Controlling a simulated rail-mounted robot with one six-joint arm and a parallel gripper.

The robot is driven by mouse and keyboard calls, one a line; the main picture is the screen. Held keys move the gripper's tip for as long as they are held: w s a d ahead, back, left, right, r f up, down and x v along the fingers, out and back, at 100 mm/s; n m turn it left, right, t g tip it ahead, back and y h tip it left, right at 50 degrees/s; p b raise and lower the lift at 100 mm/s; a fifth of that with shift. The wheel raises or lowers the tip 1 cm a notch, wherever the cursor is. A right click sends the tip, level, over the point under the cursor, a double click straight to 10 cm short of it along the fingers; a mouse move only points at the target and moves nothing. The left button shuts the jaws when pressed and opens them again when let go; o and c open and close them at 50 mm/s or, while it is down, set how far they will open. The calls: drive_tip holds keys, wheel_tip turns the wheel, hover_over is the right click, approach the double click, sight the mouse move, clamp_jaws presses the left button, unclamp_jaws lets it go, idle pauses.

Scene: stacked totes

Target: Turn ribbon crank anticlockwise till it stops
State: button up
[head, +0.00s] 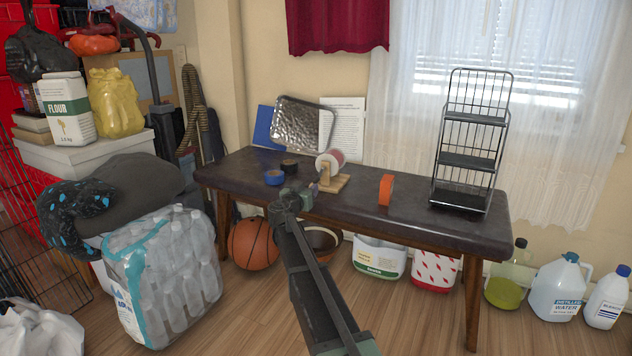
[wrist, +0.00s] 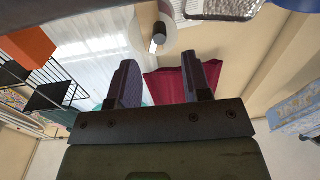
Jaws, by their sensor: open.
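The ribbon spool (head: 329,160), pale red with white flanges, is mounted on a small wooden stand (head: 338,185) on the dark bench. In the wrist view the crank handle (wrist: 158,37) is a short dark grey knob in front of the spool's white flange (wrist: 182,38). My gripper (head: 308,190) is beside the left, near side of the stand. In the wrist view my gripper (wrist: 165,66) is open and empty, its two dark fingers apart. The handle shows beyond the fingertips, within the span of the gap. In the head view the handle is too small to make out clearly.
A metal tray (head: 300,124) leans behind the spool. The bench top between stand and orange tape is clear.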

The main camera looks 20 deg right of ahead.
sight(316, 178)
drive_tip(key=x, duration=0.8)
clamp_jaws()
